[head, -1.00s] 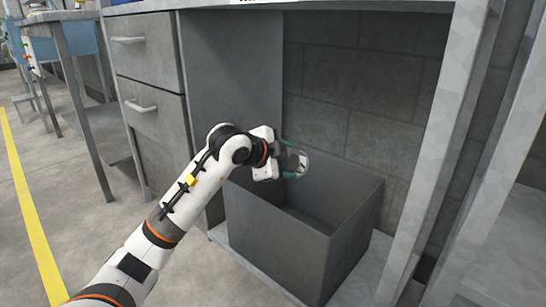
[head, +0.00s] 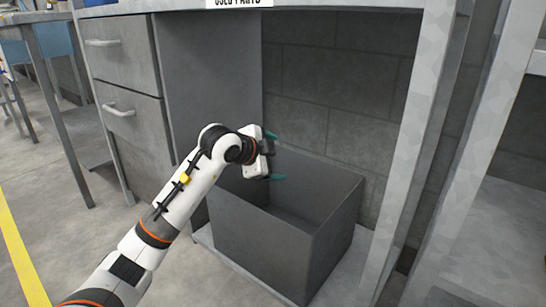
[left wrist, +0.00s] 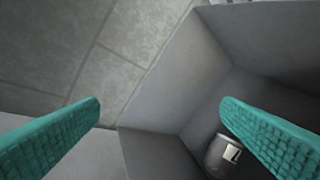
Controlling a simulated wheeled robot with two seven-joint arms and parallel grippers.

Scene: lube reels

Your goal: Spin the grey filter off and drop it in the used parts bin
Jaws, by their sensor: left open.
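The used parts bin (head: 262,242) is a grey open-topped box on the low shelf under the bench, and a label reading "USED PARTS" (head: 238,3) shows at the top edge. My left gripper (head: 275,156) is over the bin's back left part with its teal fingers spread and nothing between them. In the left wrist view the grey filter (left wrist: 220,152), a cylinder with a white label, lies down inside the bin (left wrist: 165,80), partly hidden by the right finger. The bin's walls hide the filter in the head view. My right gripper is not in view.
A grey drawer cabinet (head: 125,65) stands left of the bin. A metal bench leg (head: 412,150) rises on the right, and a block wall (head: 335,90) closes the back. Open floor with a yellow line (head: 20,250) lies at the left.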

